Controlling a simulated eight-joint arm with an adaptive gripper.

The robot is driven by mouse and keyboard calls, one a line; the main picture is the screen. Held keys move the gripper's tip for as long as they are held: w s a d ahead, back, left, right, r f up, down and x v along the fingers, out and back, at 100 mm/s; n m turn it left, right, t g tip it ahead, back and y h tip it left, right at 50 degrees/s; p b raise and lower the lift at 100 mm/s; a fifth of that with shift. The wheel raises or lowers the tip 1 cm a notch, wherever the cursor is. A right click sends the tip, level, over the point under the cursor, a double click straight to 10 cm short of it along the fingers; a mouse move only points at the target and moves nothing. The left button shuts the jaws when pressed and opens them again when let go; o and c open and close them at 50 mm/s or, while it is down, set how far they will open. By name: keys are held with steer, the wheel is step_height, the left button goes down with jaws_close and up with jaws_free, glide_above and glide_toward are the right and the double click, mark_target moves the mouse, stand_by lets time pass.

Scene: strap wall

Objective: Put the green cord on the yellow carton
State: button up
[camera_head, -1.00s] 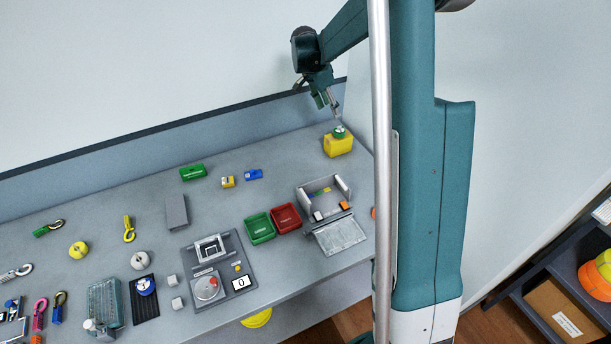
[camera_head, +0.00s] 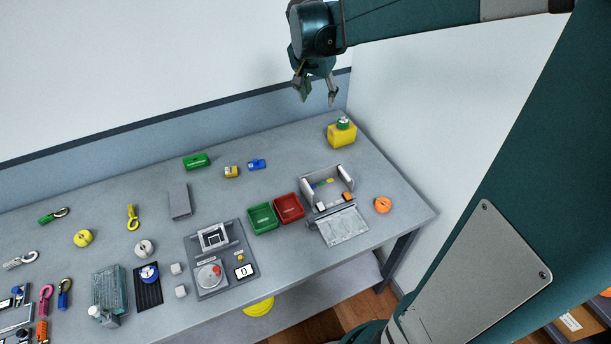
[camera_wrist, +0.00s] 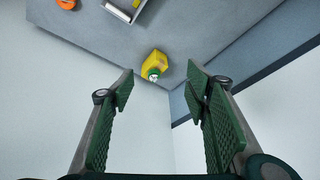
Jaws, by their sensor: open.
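The yellow carton (camera_head: 342,136) stands at the far right end of the table, near the back wall. The green cord (camera_head: 343,123), a small coil with a pale middle, sits on top of it. In the wrist view the yellow carton (camera_wrist: 157,58) is seen beyond the fingers, with the green cord (camera_wrist: 152,73) on its top. My gripper (camera_head: 317,94) is open and empty, above and left of the carton in the head view. In the wrist view my gripper (camera_wrist: 160,84) has its fingers wide apart, touching neither thing.
An orange roll (camera_head: 382,205) lies near the right edge. A grey open box (camera_head: 310,190) stands left of it, beside a red bin (camera_head: 289,208) and a green bin (camera_head: 263,218). The table around the carton is clear. The back wall (camera_head: 285,112) is close behind it.

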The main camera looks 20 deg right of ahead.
steer(key=s+a+n+t+y, duration=0.1)
steer(key=s+a+n, duration=0.4)
steer(key=s, duration=0.9)
steer(key=s+a+n+t+y, duration=0.2)
steer(key=s+a+n, duration=0.3)
steer(key=s+a, duration=0.7)
steer(key=shift+s+a+f+n+t, duration=0.2)
steer(key=shift+s+f+n+t, duration=0.15)
steer(key=shift+s+t, duration=0.45)
